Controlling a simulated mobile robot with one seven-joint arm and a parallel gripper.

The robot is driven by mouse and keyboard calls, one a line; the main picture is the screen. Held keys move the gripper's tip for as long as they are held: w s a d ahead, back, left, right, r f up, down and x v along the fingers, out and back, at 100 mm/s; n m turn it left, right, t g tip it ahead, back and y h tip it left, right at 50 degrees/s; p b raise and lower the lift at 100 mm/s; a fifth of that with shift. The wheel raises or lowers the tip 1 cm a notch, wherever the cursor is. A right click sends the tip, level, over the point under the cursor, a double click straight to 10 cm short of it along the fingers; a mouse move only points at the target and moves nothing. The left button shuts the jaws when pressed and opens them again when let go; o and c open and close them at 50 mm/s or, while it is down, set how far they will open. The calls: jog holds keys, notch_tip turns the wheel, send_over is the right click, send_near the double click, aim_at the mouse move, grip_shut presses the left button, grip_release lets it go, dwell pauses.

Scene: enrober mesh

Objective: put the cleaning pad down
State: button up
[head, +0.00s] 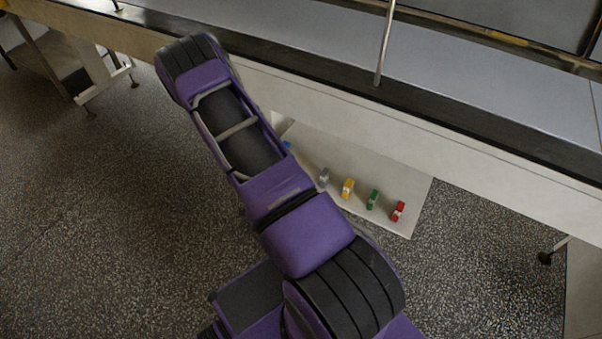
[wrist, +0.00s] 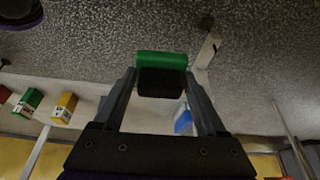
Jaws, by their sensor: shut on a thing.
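The cleaning pad (wrist: 162,60), a green strip on a black block, is held between the two fingertips of my gripper (wrist: 160,82) in the wrist view. My gripper is shut on it. The pad appears to be off the floor, but its height cannot be told. In the head view my purple arm reaches up and left to the conveyor's edge, and the gripper and pad are hidden.
A conveyor (head: 490,140) runs across the back. Below it, a pale board (head: 410,228) holds a red item (head: 398,211), a green item (head: 373,199), a yellow item (head: 348,188), a grey item (head: 324,178) and a partly hidden blue item (head: 287,146).

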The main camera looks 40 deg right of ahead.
jog(key=shift+s+d+f+m, duration=0.25)
jog(key=shift+d+f+m, duration=0.15)
jog(key=shift+d+f, duration=0.45)
jog(key=w+d, duration=0.1)
jog(key=d, duration=0.3)
jog(key=w+d, duration=0.2)
jog(key=d, duration=0.2)
jog(key=w+d, duration=0.2)
jog(key=d, duration=0.3)
jog(key=shift+w+b, duration=0.15)
jog(key=shift+b, duration=0.15)
jog(key=d, duration=0.2)
jog(key=w+d+f, duration=0.1)
jog(key=shift+w, duration=0.1)
jog(key=shift+f, duration=0.2)
jog(key=shift+a+f+b, duration=0.1)
jog(key=shift+f+b, duration=0.15)
jog(key=shift+b, duration=0.25)
jog(key=o, duration=1.4)
jog(key=shift+r, duration=0.1)
jog(key=shift+o, duration=0.2)
